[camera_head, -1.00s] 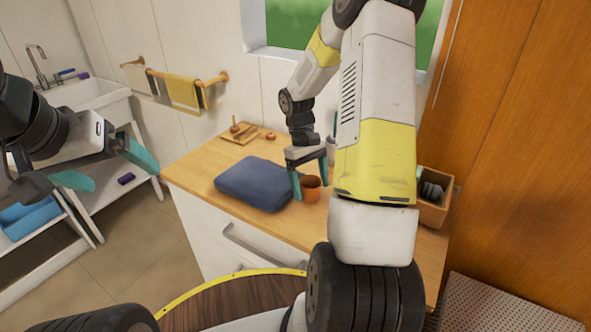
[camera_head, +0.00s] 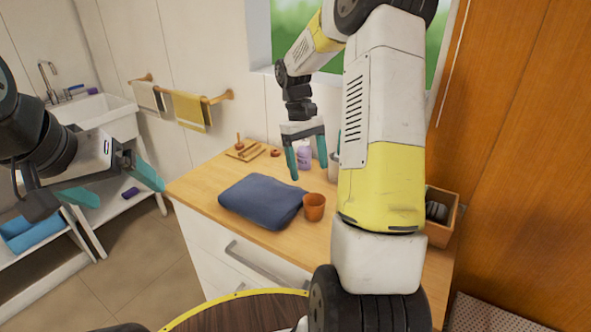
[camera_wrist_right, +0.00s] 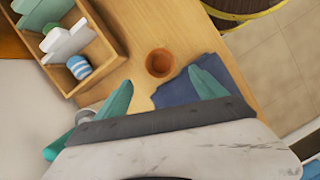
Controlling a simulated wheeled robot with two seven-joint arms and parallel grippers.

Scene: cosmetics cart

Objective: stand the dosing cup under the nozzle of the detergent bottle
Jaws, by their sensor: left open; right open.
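An orange-brown cup (camera_head: 314,206), likely the dosing cup, stands upright on the wooden counter beside a folded blue cloth. It also shows in the right wrist view (camera_wrist_right: 160,63), mouth facing the camera. A small purple bottle (camera_head: 304,157), possibly the detergent bottle, stands farther back, partly behind my right gripper; its nozzle cannot be made out. My right gripper (camera_head: 308,172) is open and empty, above the counter, behind and higher than the cup. My left gripper (camera_head: 118,187) is open and empty at the left, away from the counter.
The blue cloth (camera_head: 262,200) fills the counter's middle. A small wooden tray (camera_head: 246,154) lies at the back left. A wooden box (camera_head: 440,232) with items stands at the right; the right wrist view shows bottles in it. My right arm hides part of the counter.

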